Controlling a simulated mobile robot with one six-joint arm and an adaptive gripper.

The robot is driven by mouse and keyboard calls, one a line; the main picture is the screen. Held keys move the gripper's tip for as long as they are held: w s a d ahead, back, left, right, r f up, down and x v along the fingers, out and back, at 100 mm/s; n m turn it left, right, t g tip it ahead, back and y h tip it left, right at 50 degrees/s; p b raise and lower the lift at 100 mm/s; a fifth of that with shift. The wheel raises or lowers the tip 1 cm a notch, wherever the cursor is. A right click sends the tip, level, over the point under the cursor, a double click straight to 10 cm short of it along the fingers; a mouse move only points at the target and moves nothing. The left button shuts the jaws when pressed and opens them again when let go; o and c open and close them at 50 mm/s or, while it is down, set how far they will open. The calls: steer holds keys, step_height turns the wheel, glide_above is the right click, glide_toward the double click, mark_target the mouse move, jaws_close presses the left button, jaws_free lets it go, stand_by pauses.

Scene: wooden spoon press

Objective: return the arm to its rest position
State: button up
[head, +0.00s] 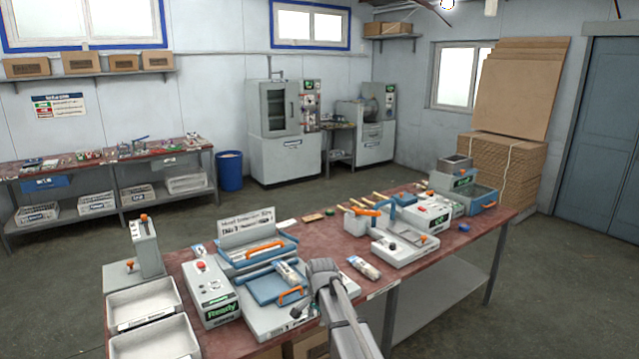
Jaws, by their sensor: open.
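My arm rises from the lower edge of the head view, and its grey rounded joint (324,268) stands in front of the bench. I cannot make out my gripper's fingers; they do not show apart from the arm links. The red-brown workbench (455,275) runs diagonally below and behind the arm. A blue tray with an orange handle (270,287) is just left of the arm joint, with a small pale item (288,272) by it. Another pale packet (362,267) lies on the bench right of the joint.
A grey control box (210,290) with a green "Ready" label and white bins (143,300) stand at left. A press unit (405,246) and a control box with a red button (430,212) stand at right. Wooden sticks (380,197) lie behind.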

steer(key=s+d+f+n+b, duration=0.3)
steer(key=s+d, duration=0.6)
steer(key=s, duration=0.3)
steer(key=s+d+f+n+g+b, duration=0.1)
steer(key=s+d+f+n+b, duration=0.2)
steer(key=s+d, duration=0.6)
steer(key=s+n, duration=0.2)
steer(key=s, duration=0.1)
steer(key=shift+f+h, duration=0.35)
steer(key=shift+h, duration=0.05)
